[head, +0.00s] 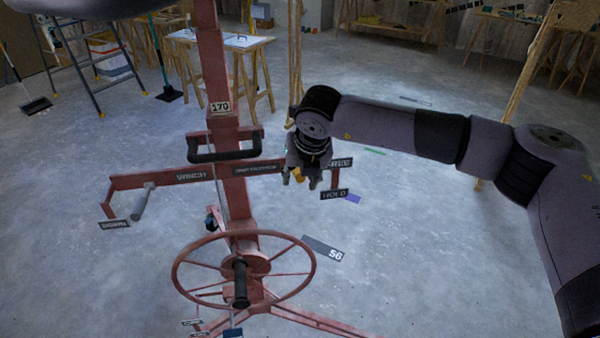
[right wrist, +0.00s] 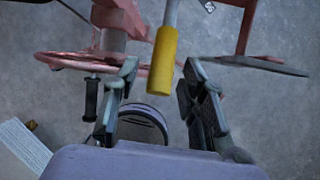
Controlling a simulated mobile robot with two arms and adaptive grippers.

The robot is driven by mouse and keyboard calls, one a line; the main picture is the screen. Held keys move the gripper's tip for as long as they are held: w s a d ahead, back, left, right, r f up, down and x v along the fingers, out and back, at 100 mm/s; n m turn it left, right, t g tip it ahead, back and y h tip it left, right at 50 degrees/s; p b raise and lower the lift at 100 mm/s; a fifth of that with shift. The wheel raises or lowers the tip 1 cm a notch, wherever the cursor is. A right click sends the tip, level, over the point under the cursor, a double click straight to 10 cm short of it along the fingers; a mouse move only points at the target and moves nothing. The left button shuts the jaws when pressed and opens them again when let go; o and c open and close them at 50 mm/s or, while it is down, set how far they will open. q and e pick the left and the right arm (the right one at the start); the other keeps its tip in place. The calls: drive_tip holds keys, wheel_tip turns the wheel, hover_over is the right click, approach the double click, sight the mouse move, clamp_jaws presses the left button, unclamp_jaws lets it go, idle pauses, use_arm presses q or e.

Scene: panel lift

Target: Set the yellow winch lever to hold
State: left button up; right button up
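The yellow winch lever (right wrist: 163,62) shows in the right wrist view as a grey rod with a yellow grip. Its yellow end lies between the spread fingers of my right gripper (right wrist: 160,75), with gaps on both sides. In the head view my right gripper (head: 306,180) is at the right part of the lift's red crossbar and hides most of the lever; a bit of yellow (head: 297,174) shows by the fingers. The HOLD plate (head: 335,195) hangs just right of and below the gripper. My left gripper is not in view.
The red lift mast (head: 235,205) stands left of my right gripper, with a handwheel (head: 185,262) below. A grey lever (head: 143,202) hangs at the crossbar's left end. Another plate (head: 342,163), partly hidden, sits above HOLD. Floor right of the lift is open.

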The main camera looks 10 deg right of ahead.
drive_tip(key=shift+c, duration=0.3)
clamp_jaws()
idle(0.6)
